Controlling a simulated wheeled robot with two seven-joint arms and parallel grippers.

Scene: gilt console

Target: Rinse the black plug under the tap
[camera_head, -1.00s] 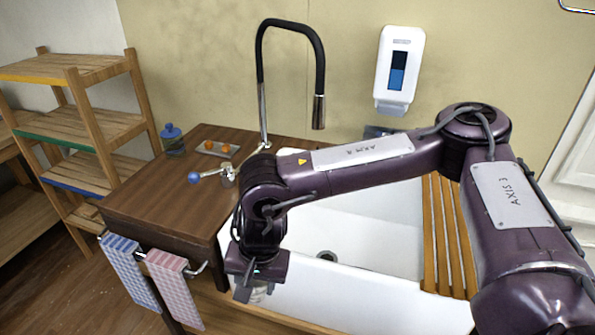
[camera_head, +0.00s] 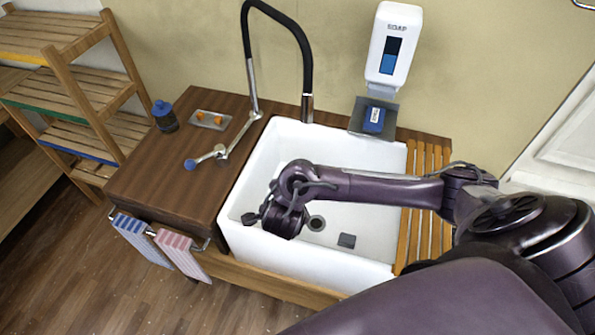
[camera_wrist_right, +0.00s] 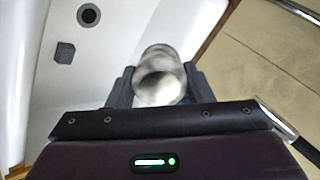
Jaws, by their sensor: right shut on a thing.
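A dark grey square block (camera_head: 347,240), perhaps the black plug, lies on the sink (camera_head: 385,160) floor, right of the round drain (camera_head: 316,223). It also shows in the right wrist view (camera_wrist_right: 63,51). My right gripper (camera_wrist_right: 160,82) is shut on a pale, shiny, blurred cylinder (camera_wrist_right: 162,70); I cannot tell what it is. In the head view my right arm's end is over the sink's left front part and hides the fingertips and the cylinder. The tap (camera_head: 307,85) hangs over the sink's back; I see no water. My left gripper is out of view.
A blue-knobbed lever (camera_head: 205,160), a tray (camera_head: 210,119) with orange items and a blue-lidded jar (camera_head: 164,116) are on the left counter. A soap dispenser (camera_head: 394,45) is on the wall, above a blue item (camera_head: 374,118).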

